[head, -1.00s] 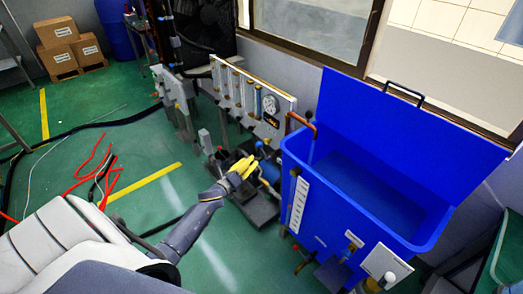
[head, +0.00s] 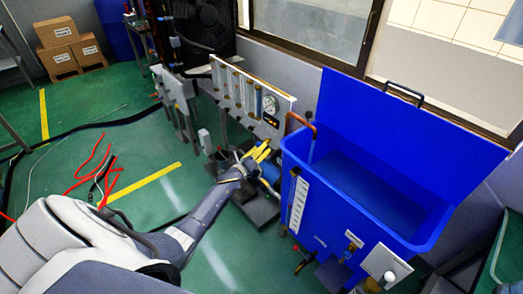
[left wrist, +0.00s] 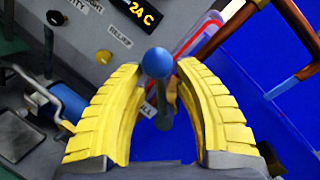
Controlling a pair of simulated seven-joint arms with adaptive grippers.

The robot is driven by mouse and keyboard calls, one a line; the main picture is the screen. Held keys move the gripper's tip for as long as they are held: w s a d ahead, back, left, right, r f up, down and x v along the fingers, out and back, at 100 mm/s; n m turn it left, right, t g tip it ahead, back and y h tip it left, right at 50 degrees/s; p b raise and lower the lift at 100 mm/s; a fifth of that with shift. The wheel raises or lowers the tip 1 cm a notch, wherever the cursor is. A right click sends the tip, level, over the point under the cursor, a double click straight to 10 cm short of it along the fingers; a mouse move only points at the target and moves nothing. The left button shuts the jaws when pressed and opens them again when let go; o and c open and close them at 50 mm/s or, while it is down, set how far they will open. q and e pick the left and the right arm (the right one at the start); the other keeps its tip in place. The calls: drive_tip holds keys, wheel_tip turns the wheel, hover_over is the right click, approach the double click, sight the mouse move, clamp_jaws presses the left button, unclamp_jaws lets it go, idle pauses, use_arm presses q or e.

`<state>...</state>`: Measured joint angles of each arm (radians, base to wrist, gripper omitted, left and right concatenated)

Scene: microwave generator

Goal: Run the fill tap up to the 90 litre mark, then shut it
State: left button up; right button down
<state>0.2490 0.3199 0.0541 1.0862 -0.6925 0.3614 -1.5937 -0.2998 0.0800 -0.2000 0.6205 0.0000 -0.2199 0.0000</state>
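The blue tank (head: 350,225) stands open at the right, with a white level scale (head: 299,205) on its near left side. Its marks are too small to read, and I cannot tell the water level. My left gripper (head: 262,152) is beside the tank's left end, near the gauge panel. In the left wrist view its yellow fingers (left wrist: 158,105) are open and apart. A blue ball knob (left wrist: 157,62) on a dark stem shows between and beyond the fingertips, with no clear contact. It appears to be the tap handle. My right gripper is out of view.
A copper pipe (head: 302,122) bends over the tank's left rim, close to my left gripper. The gauge panel (head: 240,95) stands behind it. The raised lid (head: 410,120) blocks the back. Red cables (head: 95,180) lie on the open green floor.

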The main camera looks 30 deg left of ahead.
use_arm(q)
drive_tip(key=shift+c, duration=0.2)
clamp_jaws()
drive_tip(key=shift+r, duration=0.1)
idle(0.4)
